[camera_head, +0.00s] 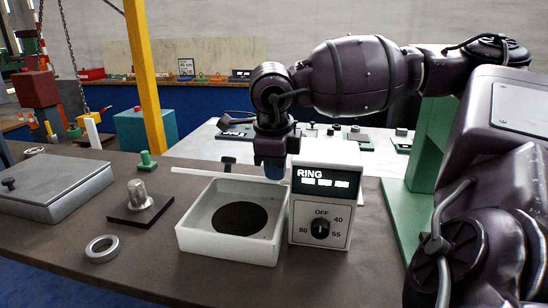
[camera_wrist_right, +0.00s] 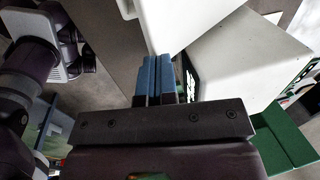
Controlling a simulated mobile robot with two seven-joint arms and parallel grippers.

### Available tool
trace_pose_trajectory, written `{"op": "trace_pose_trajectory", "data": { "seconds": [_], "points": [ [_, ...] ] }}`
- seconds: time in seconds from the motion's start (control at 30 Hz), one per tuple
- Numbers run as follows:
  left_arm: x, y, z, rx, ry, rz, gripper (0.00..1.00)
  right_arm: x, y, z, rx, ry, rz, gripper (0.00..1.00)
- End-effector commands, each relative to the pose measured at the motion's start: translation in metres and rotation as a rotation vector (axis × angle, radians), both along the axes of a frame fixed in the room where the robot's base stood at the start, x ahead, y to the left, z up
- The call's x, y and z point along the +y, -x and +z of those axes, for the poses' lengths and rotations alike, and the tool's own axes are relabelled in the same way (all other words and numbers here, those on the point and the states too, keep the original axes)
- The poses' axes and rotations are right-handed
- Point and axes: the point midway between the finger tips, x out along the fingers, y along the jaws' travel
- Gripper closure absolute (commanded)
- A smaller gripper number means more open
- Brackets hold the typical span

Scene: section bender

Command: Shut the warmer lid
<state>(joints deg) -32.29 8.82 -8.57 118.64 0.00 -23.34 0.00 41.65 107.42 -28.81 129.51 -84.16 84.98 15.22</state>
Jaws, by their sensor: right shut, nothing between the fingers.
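The warmer (camera_head: 228,247) is an open white box on the brown bench, with a dark round plate on its floor. Its white control housing (camera_head: 325,190), marked RING, adjoins it on the right and has a black dial. The white lid (camera_head: 205,175) shows nearly edge-on at the box's rear, raised off the opening, with a black knob (camera_head: 229,161) behind it. My right gripper (camera_head: 270,170) points down at the rear right of the box, beside the housing. Its blue fingers (camera_wrist_right: 158,78) are together and empty; contact with the lid cannot be told. My left gripper is out of view.
A metal ring (camera_head: 102,249), a dark block with a metal post (camera_head: 140,205) and a grey lidded box (camera_head: 52,185) lie left of the warmer. A green stand (camera_head: 398,220) is at right. Bare bench shows in front.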

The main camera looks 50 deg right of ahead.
Motion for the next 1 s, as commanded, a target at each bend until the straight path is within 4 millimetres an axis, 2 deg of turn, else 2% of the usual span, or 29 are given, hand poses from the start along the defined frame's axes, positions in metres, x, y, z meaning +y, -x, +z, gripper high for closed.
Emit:
{"op": "trace_pose_trajectory", "data": {
  "seconds": [0.2,0.67,0.83,1.0],
  "points": [
    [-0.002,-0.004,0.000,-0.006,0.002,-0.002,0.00,0.002,0.001,-0.006,0.000,0.000,0.000,1.00],
    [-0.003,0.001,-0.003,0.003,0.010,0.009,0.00,0.002,0.001,-0.004,-0.001,-0.001,-0.001,1.00],
    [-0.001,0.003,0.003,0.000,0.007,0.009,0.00,-0.003,0.001,0.011,-0.005,-0.001,-0.003,1.00],
    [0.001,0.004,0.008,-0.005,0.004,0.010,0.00,-0.010,0.001,0.039,-0.008,-0.001,-0.003,1.00]
  ]
}}
